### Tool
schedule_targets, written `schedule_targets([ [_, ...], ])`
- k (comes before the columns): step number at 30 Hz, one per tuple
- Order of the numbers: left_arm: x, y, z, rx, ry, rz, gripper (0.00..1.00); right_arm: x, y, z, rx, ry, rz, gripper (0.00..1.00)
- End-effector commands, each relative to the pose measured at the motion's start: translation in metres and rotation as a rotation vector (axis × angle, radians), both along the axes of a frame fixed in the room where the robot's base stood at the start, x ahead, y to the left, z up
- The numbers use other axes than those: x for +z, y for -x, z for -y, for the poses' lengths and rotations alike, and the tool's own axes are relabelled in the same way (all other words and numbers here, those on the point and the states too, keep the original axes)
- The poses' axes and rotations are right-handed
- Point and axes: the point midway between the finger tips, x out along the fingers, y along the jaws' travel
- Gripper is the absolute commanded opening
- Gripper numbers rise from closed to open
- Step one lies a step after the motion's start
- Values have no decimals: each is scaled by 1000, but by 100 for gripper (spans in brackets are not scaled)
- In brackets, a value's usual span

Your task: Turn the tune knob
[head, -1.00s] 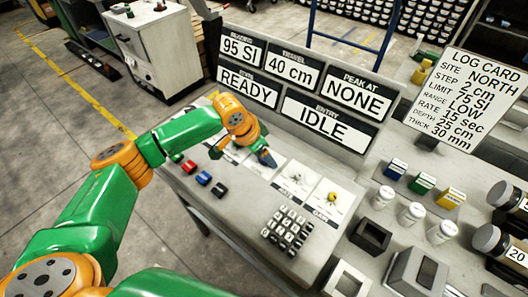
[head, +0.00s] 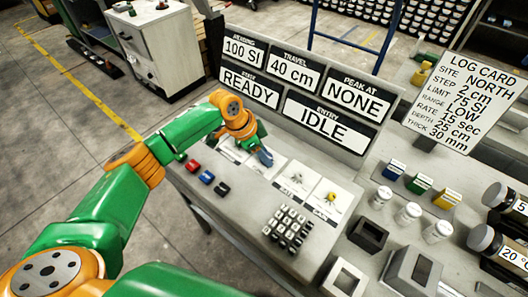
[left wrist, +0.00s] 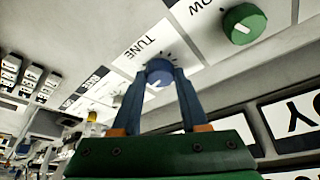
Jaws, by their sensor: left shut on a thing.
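The blue tune knob (left wrist: 158,72) sits on a white plate marked TUNE (left wrist: 140,46) in the left wrist view. My left gripper (left wrist: 160,80) is shut on the knob, one blue finger on each side. In the head view my left gripper (head: 265,157) reaches down to the sloped panel, and its fingers hide the knob there. The reading display (head: 242,50) shows 100 SI. The state display (head: 250,90) shows READY. My right gripper is not in view.
A green knob (left wrist: 243,23) is beside the tune knob. The log card (head: 461,92) stands at right, above several white jars (head: 408,213).

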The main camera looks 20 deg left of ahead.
Motion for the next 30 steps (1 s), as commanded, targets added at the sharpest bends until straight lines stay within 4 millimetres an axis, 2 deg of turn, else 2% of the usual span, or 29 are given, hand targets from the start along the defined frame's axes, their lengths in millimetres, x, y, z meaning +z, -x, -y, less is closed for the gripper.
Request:
schedule_targets([
  [5, 0, 0, 1, -1, 2, 2, 0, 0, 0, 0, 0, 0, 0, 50],
  [6, 0, 0, 1, 0, 2, 2, 46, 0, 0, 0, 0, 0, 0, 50],
  [9, 0, 0, 1, 0, 2, 2, 73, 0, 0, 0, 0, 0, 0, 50],
  [19, 4, 0, -1, 2, 2, 3, 74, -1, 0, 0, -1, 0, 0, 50],
  [27, 53, 11, -17, 1, 1, 4, 74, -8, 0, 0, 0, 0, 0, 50],
  [30, 63, 14, -21, 1, 1, 3, 74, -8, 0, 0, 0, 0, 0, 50],
])
